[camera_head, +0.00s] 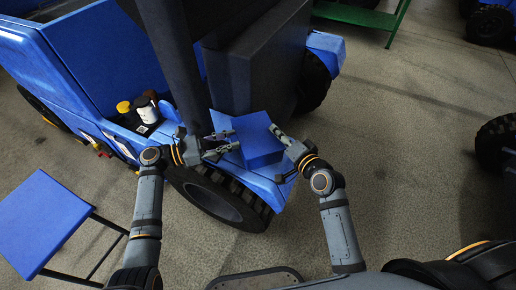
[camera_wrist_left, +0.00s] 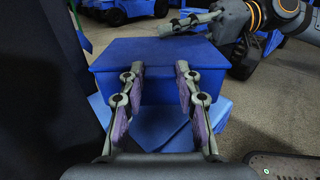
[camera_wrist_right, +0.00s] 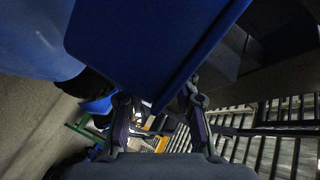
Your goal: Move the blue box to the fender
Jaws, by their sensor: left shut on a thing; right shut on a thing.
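The blue box (camera_head: 258,140) is above the blue fender (camera_head: 268,188) over the tractor's front wheel; whether it touches the fender is unclear. My left gripper (camera_head: 226,146) is shut on the box from its left side. Its two fingers also show against the box (camera_wrist_left: 145,52) in the left wrist view. My right gripper (camera_head: 283,140) is shut on the box from the right, with fingers across its top edge. In the right wrist view the box (camera_wrist_right: 150,45) fills the upper middle. Blue fender surfaces (camera_wrist_left: 175,137) show below the box in the left wrist view.
The tractor's dark body (camera_head: 262,70) and a dark upright post (camera_head: 172,55) stand close behind the box. A yellow-capped bottle and a white container (camera_head: 146,108) sit on the tractor's step. A blue table (camera_head: 42,222) stands at the lower left.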

